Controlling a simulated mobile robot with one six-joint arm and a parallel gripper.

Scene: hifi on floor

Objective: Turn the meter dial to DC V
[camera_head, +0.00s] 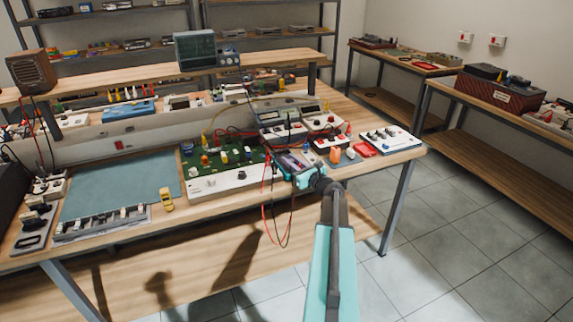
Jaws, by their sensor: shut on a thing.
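My arm reaches in from the bottom right, and my gripper (298,172) is at the front edge of the workbench, right of a green circuit board (222,158). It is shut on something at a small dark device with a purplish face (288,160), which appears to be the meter. The gripper covers much of this device. The dial, its pointer and its markings are hidden or too small to read. Red and black leads (268,205) hang over the bench edge beside the gripper.
Behind the gripper stand grey and white instruments (284,133). A red-topped box (332,145), orange and grey knobs and a white panel with knobs (389,138) are to the right. Tiled floor is open at right.

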